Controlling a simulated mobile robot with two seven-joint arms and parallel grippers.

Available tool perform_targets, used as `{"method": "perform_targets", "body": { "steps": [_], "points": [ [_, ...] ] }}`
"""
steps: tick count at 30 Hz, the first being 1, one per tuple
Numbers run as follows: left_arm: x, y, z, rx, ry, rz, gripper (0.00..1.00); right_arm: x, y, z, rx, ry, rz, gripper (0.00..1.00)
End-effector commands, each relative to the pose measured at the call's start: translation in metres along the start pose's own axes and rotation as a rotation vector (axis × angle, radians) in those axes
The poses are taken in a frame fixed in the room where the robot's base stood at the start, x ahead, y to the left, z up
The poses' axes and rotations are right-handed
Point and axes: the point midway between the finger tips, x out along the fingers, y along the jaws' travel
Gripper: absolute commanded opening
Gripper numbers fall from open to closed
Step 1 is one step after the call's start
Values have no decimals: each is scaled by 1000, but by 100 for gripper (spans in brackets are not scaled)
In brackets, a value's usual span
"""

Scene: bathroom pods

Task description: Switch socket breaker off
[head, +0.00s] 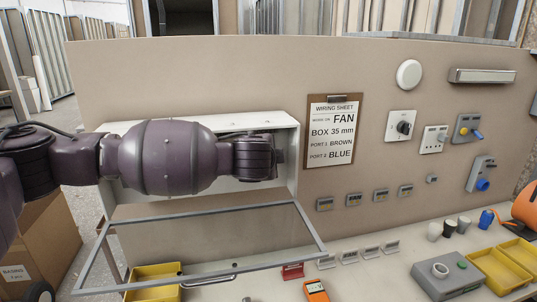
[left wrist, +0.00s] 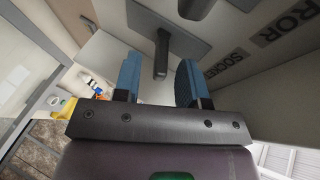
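The white breaker box (head: 294,185) is on the beige wall, its clear framed door (head: 215,241) swung open and down. My left arm reaches across the front of the box and hides most of its inside; the left fingertips do not show in the head view. In the left wrist view my left gripper (left wrist: 158,82) has its two blue fingers apart. A dark switch lever (left wrist: 161,55) on a dark plate (left wrist: 165,28) shows between and beyond them; I cannot tell whether they touch. A label reading "SOCKET" (left wrist: 225,63) is beside it. My right gripper is not in view.
Another label ending in "ROR" (left wrist: 292,30) is farther right. A wiring sheet (head: 331,135) hangs right of the box. A yellow bin (head: 152,275) and an orange meter (head: 316,290) are on the bench below. Sockets and switches (head: 433,139) line the wall to the right.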

Motion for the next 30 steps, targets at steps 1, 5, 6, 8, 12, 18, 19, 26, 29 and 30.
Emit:
{"method": "perform_targets", "body": {
  "steps": [1, 5, 6, 8, 12, 18, 19, 26, 29, 30],
  "points": [
    [3, 0, 0, 0, -1, 0, 38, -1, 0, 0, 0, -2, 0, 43],
    [7, 0, 0, 0, 0, 0, 38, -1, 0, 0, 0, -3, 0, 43],
    [7, 0, 0, 0, 0, 0, 38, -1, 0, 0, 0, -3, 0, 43],
    [8, 0, 0, 0, 0, 0, 38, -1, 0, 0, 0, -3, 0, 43],
    [8, 0, 0, 0, 0, 0, 38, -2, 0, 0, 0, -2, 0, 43],
    [7, 0, 0, 0, 0, 0, 9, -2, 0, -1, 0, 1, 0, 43],
    [7, 0, 0, 0, 0, 0, 5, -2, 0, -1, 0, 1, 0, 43],
    [7, 1, 0, 2, 0, -6, 0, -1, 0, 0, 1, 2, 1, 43],
    [8, 3, 0, 11, 1, -27, 0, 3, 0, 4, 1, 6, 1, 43],
    [8, 5, 0, 16, 2, -40, 0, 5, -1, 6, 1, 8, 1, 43]
  ]
}}
